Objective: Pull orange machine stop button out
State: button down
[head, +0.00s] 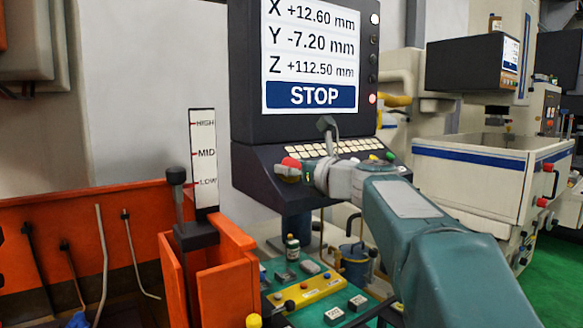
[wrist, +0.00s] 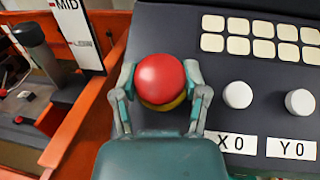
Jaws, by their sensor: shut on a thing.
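The machine stop button is a round cap that looks red to orange-red, over a yellow collar, in the wrist view (wrist: 160,77). It is on the dark control panel (wrist: 215,85), near its left edge. In the head view the button (head: 291,162) shows at the panel's left side, partly covered by my gripper (head: 300,172). In the wrist view my gripper (wrist: 162,82) has one finger on each side of the cap and is shut on it. The lower part of the collar is partly hidden by my gripper. The screen (head: 310,55) above reads STOP.
Right of the button are cream keys (wrist: 238,46) and two white knobs, X0 (wrist: 237,95) and Y0 (wrist: 299,102). An orange tank (head: 110,235) with a level gauge (head: 203,155) stands close on the left. A green table (head: 335,300) with small parts lies below.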

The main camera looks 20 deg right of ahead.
jog(key=shift+s+r, duration=0.3)
jog(key=shift+r, duration=0.3)
jog(key=shift+c, duration=0.4)
grip_release()
jog(key=shift+f, duration=0.1)
jog(key=shift+s+d, duration=0.2)
jog(key=shift+s, duration=0.2)
jog(key=v, duration=1.1)
